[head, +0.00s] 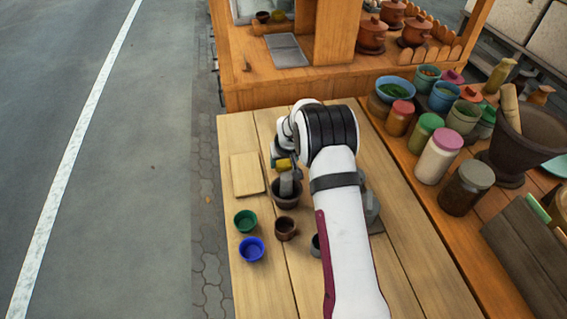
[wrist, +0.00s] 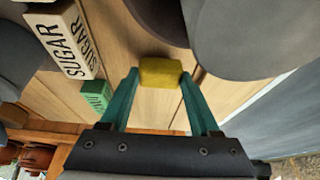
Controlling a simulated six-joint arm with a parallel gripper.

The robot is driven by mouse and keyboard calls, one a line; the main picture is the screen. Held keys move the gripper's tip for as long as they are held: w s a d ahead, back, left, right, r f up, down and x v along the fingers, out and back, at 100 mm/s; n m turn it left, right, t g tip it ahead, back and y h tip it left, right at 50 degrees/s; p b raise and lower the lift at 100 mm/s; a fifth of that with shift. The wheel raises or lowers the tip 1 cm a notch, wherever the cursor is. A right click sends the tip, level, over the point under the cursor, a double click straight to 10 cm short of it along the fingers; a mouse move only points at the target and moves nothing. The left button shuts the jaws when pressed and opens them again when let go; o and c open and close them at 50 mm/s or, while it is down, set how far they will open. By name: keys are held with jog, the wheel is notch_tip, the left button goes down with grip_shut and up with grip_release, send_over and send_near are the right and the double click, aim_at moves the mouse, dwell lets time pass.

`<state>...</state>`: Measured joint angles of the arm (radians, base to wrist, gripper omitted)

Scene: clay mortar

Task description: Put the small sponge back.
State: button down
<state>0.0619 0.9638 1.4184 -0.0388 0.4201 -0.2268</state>
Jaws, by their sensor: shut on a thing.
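My gripper (wrist: 160,78) is shut on the small yellow sponge (wrist: 162,73); its two green fingers press the sponge's left and right sides in the wrist view. The sponge appears to be above the wooden table (head: 230,135); the exact gap cannot be told. My arm hides part of the table to the right.
A flat wooden board (head: 247,176) lies left of the mortar. Green (head: 245,221), blue (head: 251,249) and brown (head: 286,229) cups stand in front. Jars (head: 437,157) and bowls fill the right counter. A sugar box (wrist: 66,38) and green block (wrist: 97,96) show in the wrist view.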

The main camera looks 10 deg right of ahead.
jog(key=shift+f, duration=0.45)
jog(key=shift+f, duration=0.1)
jog(key=shift+c, duration=0.6)
grip_release()
jog(key=v, duration=1.2)
jog(key=s+a+r+m+g, duration=0.1)
jog(key=s+r, duration=0.3)
jog(key=s, duration=0.3)
jog(key=s+a+r+m+g, duration=0.1)
jog(key=s+a+r, duration=0.1)
jog(key=s+r, duration=0.45)
jog(key=s+a+m+g+y, duration=0.1)
jog(key=s, duration=1.1)
jog(key=s+a+m+g, duration=0.1)
jog(key=s+a+m, duration=0.1)
jog(key=s, duration=1.1)
jog(key=shift+s+a+f+m+g+y, duration=0.2)
jog(key=shift+m+g+y, duration=0.1)
jog(key=shift+g+y, duration=0.1)
